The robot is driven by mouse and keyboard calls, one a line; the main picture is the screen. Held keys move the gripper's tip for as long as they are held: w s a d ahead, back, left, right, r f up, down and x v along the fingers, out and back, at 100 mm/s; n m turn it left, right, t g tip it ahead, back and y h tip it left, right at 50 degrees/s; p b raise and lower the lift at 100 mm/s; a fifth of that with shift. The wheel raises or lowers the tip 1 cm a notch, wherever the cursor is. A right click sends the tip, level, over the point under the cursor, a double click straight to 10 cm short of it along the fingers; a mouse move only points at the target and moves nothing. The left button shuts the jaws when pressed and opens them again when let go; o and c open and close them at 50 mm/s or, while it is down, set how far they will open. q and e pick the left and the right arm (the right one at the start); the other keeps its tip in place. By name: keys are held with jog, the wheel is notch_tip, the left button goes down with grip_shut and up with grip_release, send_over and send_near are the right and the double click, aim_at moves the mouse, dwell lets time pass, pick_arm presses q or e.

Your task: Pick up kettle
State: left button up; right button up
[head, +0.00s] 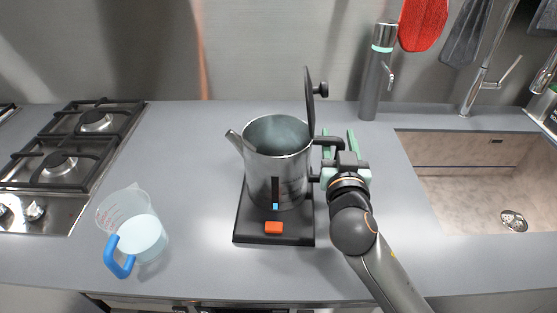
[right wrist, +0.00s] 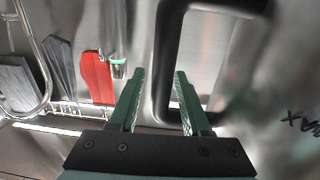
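The kettle (head: 288,178) is a shiny steel jug with its spout to the left and its lid (head: 309,103) standing open. It sits upright on a black base (head: 250,226) with an orange switch. Its black handle is on the right side, partly hidden by my right gripper (head: 339,136). In the right wrist view, the handle (right wrist: 163,60) runs upright in line with the gap between the green fingers of the right gripper (right wrist: 159,72). The fingers are apart; whether either touches the handle is unclear. My left gripper is not in view.
A measuring jug (head: 117,206) with a blue handle stands at the front left, near a gas hob (head: 72,158). A grey bottle-like dispenser (head: 374,85) stands at the back. A sink (head: 470,190) is at the right.

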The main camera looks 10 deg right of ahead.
grip_shut()
dwell(1.0)
jog(key=shift+r, duration=0.2)
